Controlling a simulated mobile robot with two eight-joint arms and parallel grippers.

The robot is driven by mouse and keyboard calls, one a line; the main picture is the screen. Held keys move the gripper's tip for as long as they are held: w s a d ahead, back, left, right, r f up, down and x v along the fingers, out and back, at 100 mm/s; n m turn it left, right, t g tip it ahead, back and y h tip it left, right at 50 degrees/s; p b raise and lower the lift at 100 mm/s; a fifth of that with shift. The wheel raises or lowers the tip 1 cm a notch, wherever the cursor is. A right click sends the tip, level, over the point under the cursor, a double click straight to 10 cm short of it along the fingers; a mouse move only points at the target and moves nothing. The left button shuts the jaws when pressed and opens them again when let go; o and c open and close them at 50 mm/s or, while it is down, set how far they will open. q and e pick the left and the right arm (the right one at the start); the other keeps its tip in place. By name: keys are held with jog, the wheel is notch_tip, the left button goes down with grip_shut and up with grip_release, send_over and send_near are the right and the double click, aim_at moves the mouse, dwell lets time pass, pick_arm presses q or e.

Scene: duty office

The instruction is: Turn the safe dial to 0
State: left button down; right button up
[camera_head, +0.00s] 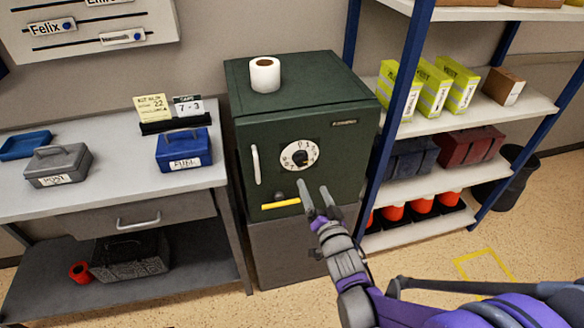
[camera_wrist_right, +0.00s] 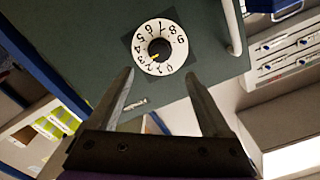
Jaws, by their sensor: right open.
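The dark green safe (camera_head: 275,125) stands between the desk and the shelf, its door shut. Its round white dial (camera_head: 299,154) with a black centre knob is on the door. In the right wrist view the dial (camera_wrist_right: 160,47) shows digits around its rim. A small yellow mark on the knob points toward the lower left, seemingly near 2 or 3; I cannot tell exactly which. My right gripper (camera_head: 314,187) is open and empty, below and right of the dial in the head view, apart from it. In the wrist view its fingers (camera_wrist_right: 160,75) spread below the dial. My left gripper is out of view.
A white vertical handle (camera_head: 256,164) is left of the dial, and a yellow bar (camera_head: 281,203) is below it. A paper roll (camera_head: 265,75) stands on the safe. A blue-posted shelf (camera_head: 401,92) is close on the right; a desk (camera_head: 115,190) is on the left.

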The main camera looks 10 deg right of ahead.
aim_at(303, 162)
jog(key=w, duration=1.1)
jog(key=shift+a, duration=0.15)
grip_shut()
